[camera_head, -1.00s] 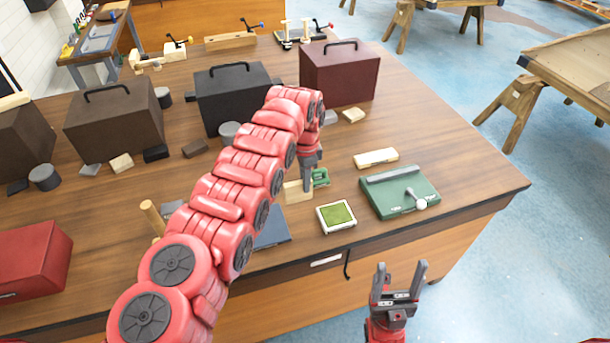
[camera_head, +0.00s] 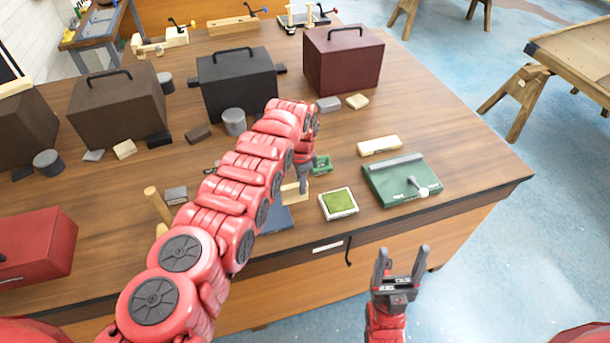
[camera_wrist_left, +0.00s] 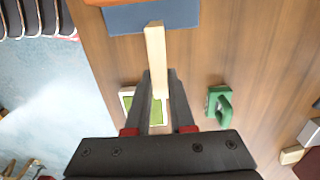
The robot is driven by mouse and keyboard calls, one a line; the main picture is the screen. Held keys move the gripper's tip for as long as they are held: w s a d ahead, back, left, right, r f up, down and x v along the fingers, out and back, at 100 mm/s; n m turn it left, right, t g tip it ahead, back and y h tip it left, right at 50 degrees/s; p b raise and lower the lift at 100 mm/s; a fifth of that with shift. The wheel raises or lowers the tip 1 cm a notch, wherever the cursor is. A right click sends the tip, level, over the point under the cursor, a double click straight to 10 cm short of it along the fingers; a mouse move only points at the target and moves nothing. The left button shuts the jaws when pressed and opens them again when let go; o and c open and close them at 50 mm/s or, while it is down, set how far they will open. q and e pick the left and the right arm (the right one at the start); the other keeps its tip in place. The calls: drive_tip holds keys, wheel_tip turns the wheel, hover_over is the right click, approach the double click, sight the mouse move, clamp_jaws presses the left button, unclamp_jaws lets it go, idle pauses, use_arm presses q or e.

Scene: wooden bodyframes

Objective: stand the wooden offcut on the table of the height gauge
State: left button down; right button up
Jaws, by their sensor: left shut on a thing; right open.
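My left gripper (camera_head: 304,188) is shut on the pale wooden offcut (camera_head: 291,191), a flat bar that sticks out to the left of the fingers. In the left wrist view the offcut (camera_wrist_left: 155,45) points away from the fingertips, its far end over the edge of the blue plate (camera_wrist_left: 125,19). The same plate (camera_head: 276,220) is partly hidden by my left arm in the head view. I cannot tell for certain which item is the height gauge; a small green piece with a loop (camera_head: 322,164) stands just behind the gripper. My right gripper (camera_head: 400,262) is open and empty before the table's front edge.
A white-framed green pad (camera_head: 338,203) lies right of the left gripper. Further right are a green board with a grey bar and white knob (camera_head: 402,182) and a pale block (camera_head: 379,145). Cases, including a maroon one (camera_head: 343,60), stand behind.

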sight(289, 187)
use_arm(q)
drive_tip(key=shift+s+a+r+p, duration=0.15)
drive_tip(key=shift+a+p, duration=0.4)
drive_tip(key=shift+p, duration=0.55)
drive_tip(key=shift+s+a+f+p, duration=0.1)
drive_tip(key=shift+s+a+p, duration=0.15)
drive_tip(key=shift+a+p, duration=0.55)
drive_tip(key=shift+s+a+f+p, duration=0.2)
drive_tip(key=shift+a+f+p, duration=0.15)
drive_tip(key=shift+p, duration=0.65)
drive_tip(key=shift+f+b, duration=0.2)
drive_tip(key=shift+b, duration=0.1)
drive_tip(key=c, duration=0.7)
unclamp_jaws()
drive_tip(key=shift+r, duration=0.1)
